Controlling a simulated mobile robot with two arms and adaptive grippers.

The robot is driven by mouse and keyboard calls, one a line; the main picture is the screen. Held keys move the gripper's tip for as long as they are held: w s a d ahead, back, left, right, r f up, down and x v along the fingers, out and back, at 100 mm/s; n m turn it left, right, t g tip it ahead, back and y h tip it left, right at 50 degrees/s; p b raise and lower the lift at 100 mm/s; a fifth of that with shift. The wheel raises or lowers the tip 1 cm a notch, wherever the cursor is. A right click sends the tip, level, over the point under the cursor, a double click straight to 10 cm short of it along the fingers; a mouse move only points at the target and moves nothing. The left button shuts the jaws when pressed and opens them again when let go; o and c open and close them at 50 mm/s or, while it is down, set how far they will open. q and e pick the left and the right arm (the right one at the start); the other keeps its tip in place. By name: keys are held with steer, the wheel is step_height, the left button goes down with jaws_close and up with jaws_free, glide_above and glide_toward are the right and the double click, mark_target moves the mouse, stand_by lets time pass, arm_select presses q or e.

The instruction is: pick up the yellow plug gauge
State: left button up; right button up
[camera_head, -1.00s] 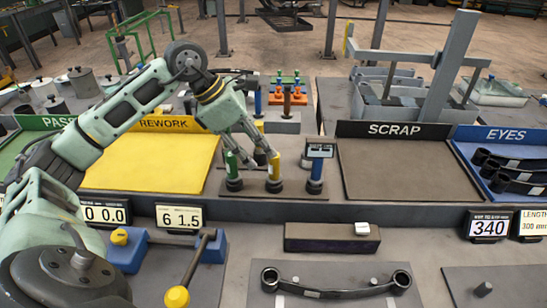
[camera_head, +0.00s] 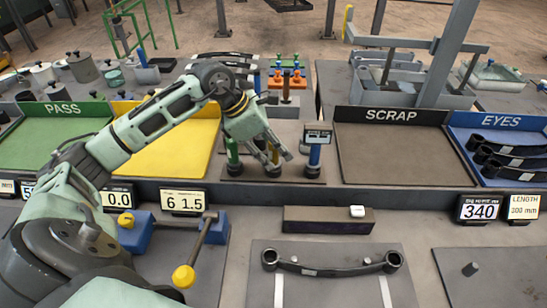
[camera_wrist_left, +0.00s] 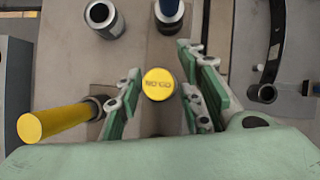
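The yellow plug gauge (camera_head: 274,158) stands upright in the dark stand on the bench, between a green gauge (camera_head: 233,150) and a blue gauge (camera_head: 314,157). My left gripper (camera_head: 268,150) is over it, partly covering it. In the left wrist view the gauge's round yellow top (camera_wrist_left: 159,84) with dark lettering lies between the two open fingers (camera_wrist_left: 160,95), with a gap on each side. The blue gauge (camera_wrist_left: 171,12) shows at the top there. My right gripper is not in view.
The yellow rework tray (camera_head: 170,150) lies left and the scrap tray (camera_head: 395,160) right. A spring (camera_head: 332,268) lies in front.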

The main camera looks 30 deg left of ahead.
arm_select(q)
steer(key=c, duration=0.6)
jaws_close()
steer(key=shift+w+r, duration=0.1)
steer(key=shift+r, duration=0.05)
